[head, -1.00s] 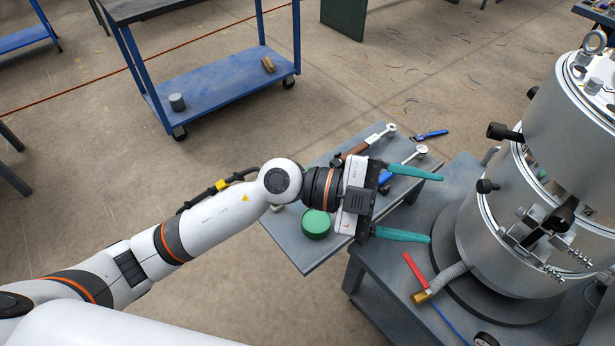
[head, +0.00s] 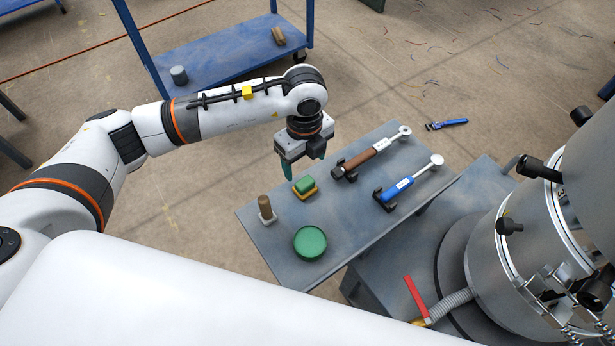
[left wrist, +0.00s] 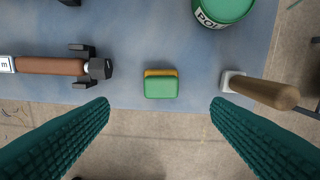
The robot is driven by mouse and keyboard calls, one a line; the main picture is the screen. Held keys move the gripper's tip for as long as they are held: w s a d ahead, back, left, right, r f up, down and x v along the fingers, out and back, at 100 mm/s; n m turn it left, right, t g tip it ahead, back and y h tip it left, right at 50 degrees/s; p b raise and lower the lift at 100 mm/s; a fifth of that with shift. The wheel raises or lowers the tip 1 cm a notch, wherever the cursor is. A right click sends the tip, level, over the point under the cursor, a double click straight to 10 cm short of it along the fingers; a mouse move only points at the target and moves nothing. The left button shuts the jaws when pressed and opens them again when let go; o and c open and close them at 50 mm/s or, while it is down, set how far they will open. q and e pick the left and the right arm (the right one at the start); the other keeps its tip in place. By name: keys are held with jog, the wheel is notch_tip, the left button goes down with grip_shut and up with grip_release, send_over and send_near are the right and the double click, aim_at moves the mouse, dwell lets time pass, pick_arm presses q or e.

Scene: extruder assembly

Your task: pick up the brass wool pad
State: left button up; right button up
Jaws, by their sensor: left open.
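What I take for the brass wool pad (head: 304,187) is a small block with a green top and a yellow lower layer, lying on the grey side table (head: 330,235). In the left wrist view the pad (left wrist: 161,86) sits near the table edge, centred between the fingers. My left gripper (head: 304,163) points down above and just behind the pad, apart from it. Its teal fingers are spread wide with nothing between them, as the left wrist view (left wrist: 160,106) also shows. My right gripper is not in view.
A wooden-handled tool (head: 265,208) stands left of the pad. A round green tin (head: 310,243) is in front. A brown-handled tool (head: 368,157) and a blue-handled tool (head: 402,186) rest in black holders to the right. The metal extruder (head: 530,230) stands far right.

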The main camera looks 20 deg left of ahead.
aim_at(305, 182)
pick_arm(q)
notch_tip(305, 182, down, 4)
jog(key=shift+s+r, duration=0.1)
jog(key=shift+r, duration=0.05)
jog(key=shift+f, duration=0.25)
notch_tip(305, 182, down, 4)
jog(key=shift+f, duration=0.45)
jog(key=shift+c, duration=0.5)
jog(key=c, duration=1)
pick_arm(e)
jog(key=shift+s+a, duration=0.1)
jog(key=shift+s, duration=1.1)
pick_arm(q)
notch_tip(305, 182, up, 10)
jog(key=shift+r, duration=0.1)
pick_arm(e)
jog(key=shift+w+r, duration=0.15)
